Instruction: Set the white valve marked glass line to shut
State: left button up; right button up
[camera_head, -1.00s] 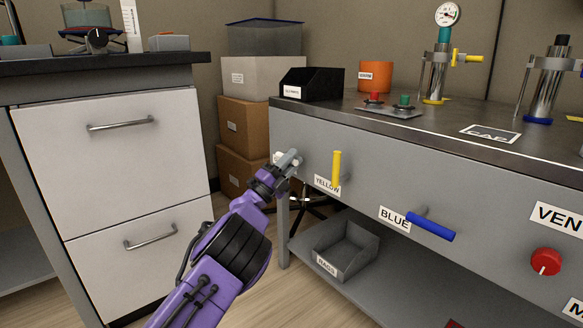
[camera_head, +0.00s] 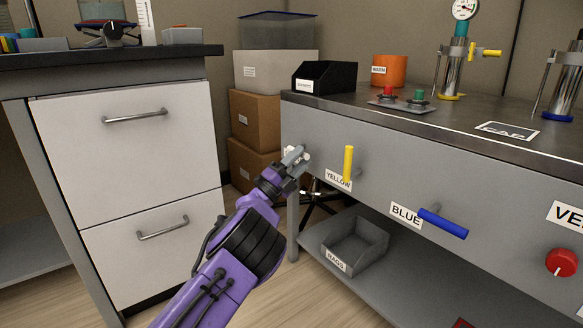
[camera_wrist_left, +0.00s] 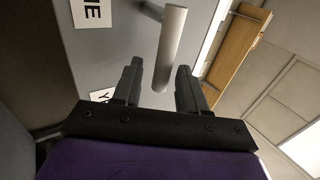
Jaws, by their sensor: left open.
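The white valve's handle (camera_wrist_left: 172,45) is a pale bar in the left wrist view, standing out from the grey panel and reaching down between my fingers. My left gripper (camera_wrist_left: 160,85) is open, with one finger on each side of the handle; whether either touches it I cannot tell. In the head view my left gripper (camera_head: 298,157) is at the left end of the panel and mostly hides the valve. A label ending in "NE" (camera_wrist_left: 95,12) shows beside the handle in the wrist view. My right gripper is not in view.
The yellow handle (camera_head: 348,163) points up just right of my gripper. The blue handle (camera_head: 443,223) and a red knob (camera_head: 561,263) are further right on the panel. A grey bin (camera_head: 354,243) stands on the shelf below. A white drawer cabinet (camera_head: 125,150) is at left.

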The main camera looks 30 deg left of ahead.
pick_arm(q)
jog(key=p+v, duration=0.1)
jog(key=v, duration=0.7)
jog(key=shift+s+f+p, duration=0.25)
jog(key=shift+s+p, duration=0.1)
jog(key=shift+p, duration=0.05)
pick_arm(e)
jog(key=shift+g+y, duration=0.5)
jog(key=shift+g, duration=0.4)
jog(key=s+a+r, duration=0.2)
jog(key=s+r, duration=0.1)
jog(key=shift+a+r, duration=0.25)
pick_arm(q)
jog(key=shift+a, duration=0.1)
